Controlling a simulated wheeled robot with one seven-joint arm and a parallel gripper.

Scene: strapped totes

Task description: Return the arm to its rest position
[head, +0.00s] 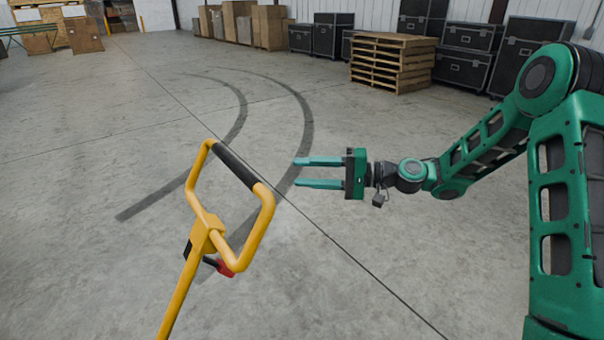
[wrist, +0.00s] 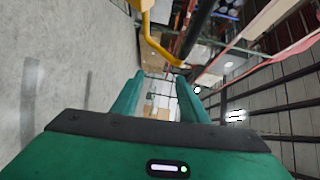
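My gripper (head: 297,172) is green with two teal fingers. It is open and empty, held out in front of my arm at the middle of the head view, with its fingers pointing left. In the wrist view my gripper's fingers (wrist: 157,95) are spread apart with nothing between them. My green arm (head: 500,145) reaches in from the right side of the head view, bent at the elbow.
A yellow handle (head: 262,222) with a black grip stands left of my gripper, apart from it; it also shows in the wrist view (wrist: 158,47). Stacked pallets (head: 392,62), black cases (head: 465,68) and cardboard boxes (head: 270,26) stand at the back. The concrete floor between is clear.

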